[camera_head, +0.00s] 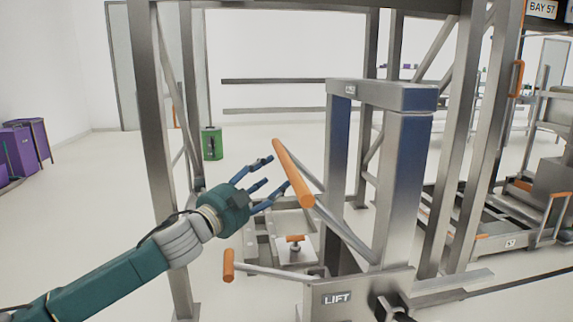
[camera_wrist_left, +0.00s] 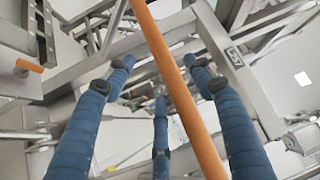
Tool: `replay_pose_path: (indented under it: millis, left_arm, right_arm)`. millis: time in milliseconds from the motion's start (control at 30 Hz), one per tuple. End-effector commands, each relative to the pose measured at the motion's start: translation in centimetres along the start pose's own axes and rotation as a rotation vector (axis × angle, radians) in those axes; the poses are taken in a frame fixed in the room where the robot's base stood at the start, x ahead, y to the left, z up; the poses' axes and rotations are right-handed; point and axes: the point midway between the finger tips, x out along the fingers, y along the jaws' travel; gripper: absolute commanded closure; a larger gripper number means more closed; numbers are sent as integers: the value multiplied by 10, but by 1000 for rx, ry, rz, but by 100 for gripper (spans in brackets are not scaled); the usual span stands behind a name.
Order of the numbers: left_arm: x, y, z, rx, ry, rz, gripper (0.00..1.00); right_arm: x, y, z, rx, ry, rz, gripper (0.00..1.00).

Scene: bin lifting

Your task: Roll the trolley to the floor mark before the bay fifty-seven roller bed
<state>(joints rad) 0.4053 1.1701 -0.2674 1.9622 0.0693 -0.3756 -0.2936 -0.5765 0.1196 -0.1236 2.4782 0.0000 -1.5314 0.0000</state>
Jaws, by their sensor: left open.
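My left gripper (camera_head: 268,177) is open, its blue fingers spread just left of an orange handle bar (camera_head: 293,172) on a grey steel frame marked LIFT (camera_head: 337,298). In the left wrist view, the orange bar (camera_wrist_left: 178,88) crosses diagonally in front of the open fingers (camera_wrist_left: 160,110); contact cannot be told. A BAY 57 sign (camera_head: 542,8) hangs at the top right. A low metal frame labelled 57 (camera_head: 510,243) stands on the right below it. I cannot tell which frame is the trolley, and no floor mark is clear. My right gripper is out of view.
Tall steel posts (camera_head: 155,120) stand on either side of the lift frame. A second orange handle (camera_head: 229,265) sits low in front. A green bin (camera_head: 212,143) stands behind, and purple bins (camera_head: 20,150) at the far left. The left floor is clear.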

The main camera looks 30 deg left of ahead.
Motion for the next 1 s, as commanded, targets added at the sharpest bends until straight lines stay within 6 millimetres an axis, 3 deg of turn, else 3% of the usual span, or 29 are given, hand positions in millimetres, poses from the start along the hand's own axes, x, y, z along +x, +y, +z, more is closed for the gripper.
replay_pose_path:
  millis: [167,500,900,933,1000]
  left_arm:
    - [27,-3,-1,-4,0,-3,46]
    - [68,0,0,-3,-1,0,46]
    - [75,1,0,-1,-1,2,46]
    - [75,1,0,-1,-1,2,48]
    - [75,1,0,-1,-1,2,62]
  right_arm:
    - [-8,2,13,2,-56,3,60]
    - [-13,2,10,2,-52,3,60]
    - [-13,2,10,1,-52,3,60]
    - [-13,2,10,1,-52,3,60]
    - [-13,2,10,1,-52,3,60]
